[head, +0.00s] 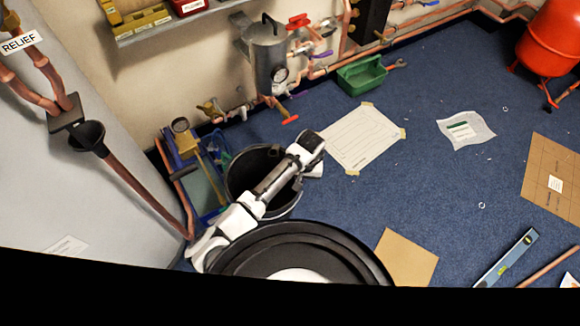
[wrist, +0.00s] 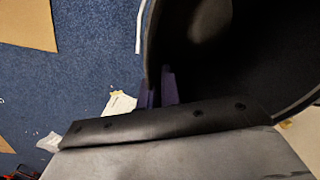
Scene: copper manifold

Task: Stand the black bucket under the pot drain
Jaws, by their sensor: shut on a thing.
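The black bucket (head: 238,176) stands upright, apparently on or just above the blue floor, left of centre in the head view. My arm crosses over it and hides part of its mouth. In the wrist view its dark inside and curved rim (wrist: 240,50) fill the right side. My gripper (wrist: 158,88) has its purple fingers shut on the bucket's rim. The fingertips are hidden in the head view. The grey pot (head: 268,55) is mounted on the back wall, with a gauge low on its front. Below it is pipework with an orange-handled valve (head: 286,112), probably its drain. The bucket is in front of this valve, nearer to me.
A blue tray with tools (head: 200,185) is close beside the bucket's left. A taped paper sheet (head: 362,138) lies to its right. A green crate (head: 362,75) stands by the back wall, and brown cardboard (head: 405,258) lies at the front. The floor at centre right is mostly clear.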

